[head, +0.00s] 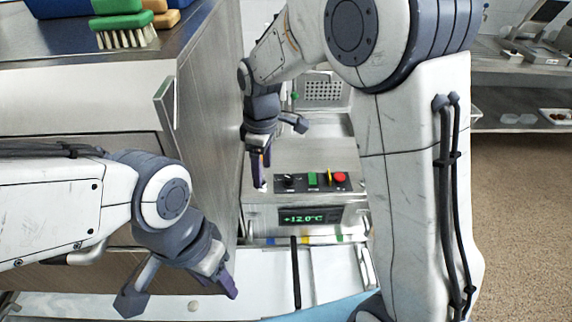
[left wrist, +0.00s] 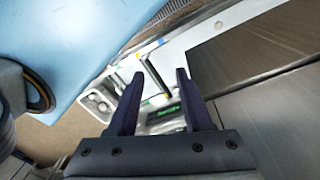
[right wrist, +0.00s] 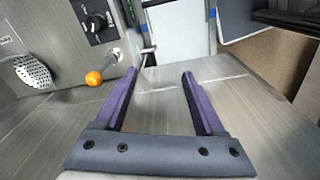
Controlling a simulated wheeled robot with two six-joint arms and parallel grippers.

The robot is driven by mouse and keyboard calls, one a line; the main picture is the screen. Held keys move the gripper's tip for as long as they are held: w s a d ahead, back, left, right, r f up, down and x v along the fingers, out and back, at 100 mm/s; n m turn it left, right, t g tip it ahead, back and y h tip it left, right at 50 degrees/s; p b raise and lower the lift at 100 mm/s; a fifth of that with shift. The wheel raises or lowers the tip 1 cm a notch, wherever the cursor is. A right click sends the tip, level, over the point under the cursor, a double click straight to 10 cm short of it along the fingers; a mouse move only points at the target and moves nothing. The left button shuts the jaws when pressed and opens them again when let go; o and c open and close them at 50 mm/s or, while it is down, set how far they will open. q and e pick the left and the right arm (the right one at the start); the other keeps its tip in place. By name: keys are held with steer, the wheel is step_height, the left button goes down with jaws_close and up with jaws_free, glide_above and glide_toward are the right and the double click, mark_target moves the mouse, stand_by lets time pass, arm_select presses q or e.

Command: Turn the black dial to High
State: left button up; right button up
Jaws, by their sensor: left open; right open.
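The black dial (head: 290,181) sits at the left end of a metal control panel in the head view, above a green +12.0°C display (head: 310,217). A black dial plate with a knob (right wrist: 97,24) shows at the upper left of the right wrist view; I cannot tell its setting. My right gripper (head: 262,172) is open and empty, pointing down just left of the dial, not visibly touching it. Its open fingers also show in the right wrist view (right wrist: 162,76). My left gripper (head: 226,283) is open and empty, lower left of the panel; its fingers show in the left wrist view (left wrist: 160,74).
A green switch (head: 312,180) and a red button (head: 340,177) are right of the dial. An orange-tipped lever (right wrist: 95,78) stands near the right gripper's left finger. A metal cabinet (head: 205,120) closes off the left side.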

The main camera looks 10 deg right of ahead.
mark_target(289, 178)
steer(key=w+d+f+n, duration=0.3)
steer(key=w+d+f, duration=0.4)
steer(key=w+d, duration=0.4)
steer(key=f, duration=0.3)
steer(key=f+p, duration=0.1)
steer(key=f, duration=0.2)
steer(key=w+a+f, duration=0.1)
steer(key=f, duration=0.3)
steer(key=shift+a+p, duration=0.1)
steer(key=shift+p, duration=0.3)
jaws_close()
